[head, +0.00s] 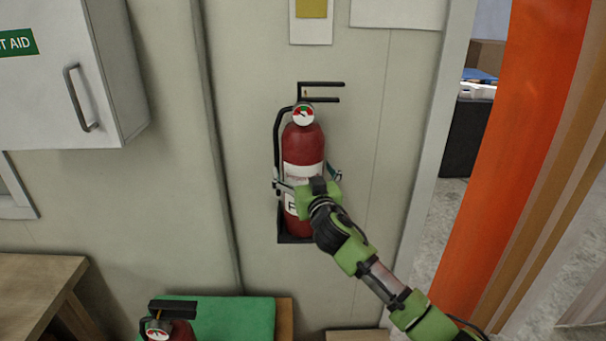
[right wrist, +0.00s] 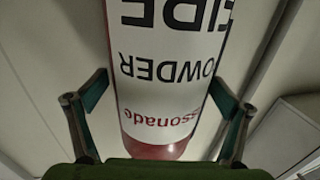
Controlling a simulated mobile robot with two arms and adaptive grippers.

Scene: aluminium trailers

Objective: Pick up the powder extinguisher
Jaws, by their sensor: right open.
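The powder extinguisher (head: 303,150) is a red cylinder hanging upright on the wall in a dark bracket (head: 295,238). It has a black handle, a round gauge and a white label. In the right wrist view the extinguisher (right wrist: 170,70) appears upside down, and its label reads "POWDER". My right gripper (head: 305,181) is in front of its middle, with one finger on each side of the body. In the right wrist view the fingers (right wrist: 160,84) are spread, with no clear grip on the cylinder. My arm hides part of the lower label. My left gripper is not in view.
A second extinguisher (head: 180,333) stands at the bottom left, by a green-topped box (head: 235,318). A white first aid cabinet (head: 70,90) hangs at upper left, above a wooden table (head: 35,280). An orange strip (head: 515,130) hangs by the doorway at right.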

